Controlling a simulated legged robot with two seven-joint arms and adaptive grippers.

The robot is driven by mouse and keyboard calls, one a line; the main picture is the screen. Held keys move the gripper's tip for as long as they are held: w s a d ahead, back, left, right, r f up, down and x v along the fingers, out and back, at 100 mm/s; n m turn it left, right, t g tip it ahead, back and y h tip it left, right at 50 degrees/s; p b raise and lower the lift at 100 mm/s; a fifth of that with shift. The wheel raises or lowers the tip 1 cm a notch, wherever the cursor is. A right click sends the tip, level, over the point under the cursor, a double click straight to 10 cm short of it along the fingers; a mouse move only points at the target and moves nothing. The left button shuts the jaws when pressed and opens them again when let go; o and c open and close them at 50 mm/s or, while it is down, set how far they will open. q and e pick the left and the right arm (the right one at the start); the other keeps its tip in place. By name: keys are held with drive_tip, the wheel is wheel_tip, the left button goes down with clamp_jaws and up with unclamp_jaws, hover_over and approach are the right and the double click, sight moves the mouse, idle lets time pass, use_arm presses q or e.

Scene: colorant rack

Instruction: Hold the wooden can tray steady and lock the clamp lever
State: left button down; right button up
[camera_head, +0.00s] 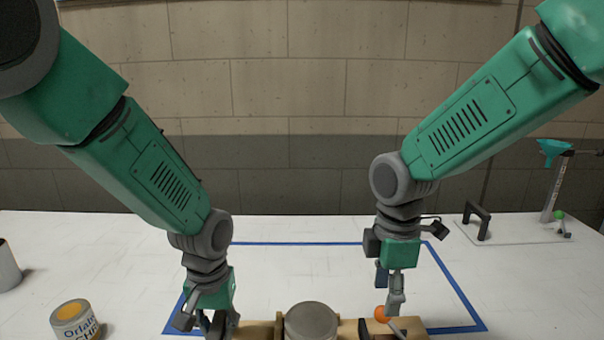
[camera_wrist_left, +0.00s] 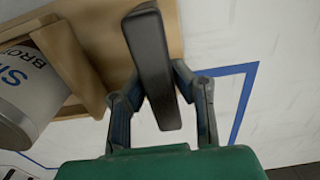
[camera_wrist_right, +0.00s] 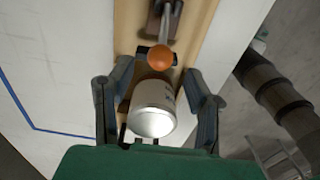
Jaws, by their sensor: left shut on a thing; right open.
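The wooden can tray (camera_head: 260,329) lies at the bottom edge of the head view, partly cut off. A can (camera_head: 311,321) stands in its middle. My left gripper (camera_head: 216,322) is at the tray's left end, shut on a black handle bar (camera_wrist_left: 153,60) in the left wrist view. The clamp lever's orange knob (camera_head: 381,313) is at the tray's right part, with a metal rod (camera_head: 398,328). My right gripper (camera_head: 391,288) is open just above the knob. In the right wrist view, the knob (camera_wrist_right: 160,57) appears between the fingertips, with no visible grip on it.
Blue tape (camera_head: 300,243) outlines an area on the white table (camera_head: 120,240). A labelled can (camera_head: 75,322) stands at the left, with another container (camera_head: 7,268) behind it. A stand with a teal funnel (camera_head: 552,150) and a black handle fixture (camera_head: 480,218) are at the back right.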

sight(383, 315)
drive_tip(key=shift+f, duration=2.85)
clamp_jaws()
drive_tip(key=shift+d+r, duration=0.1)
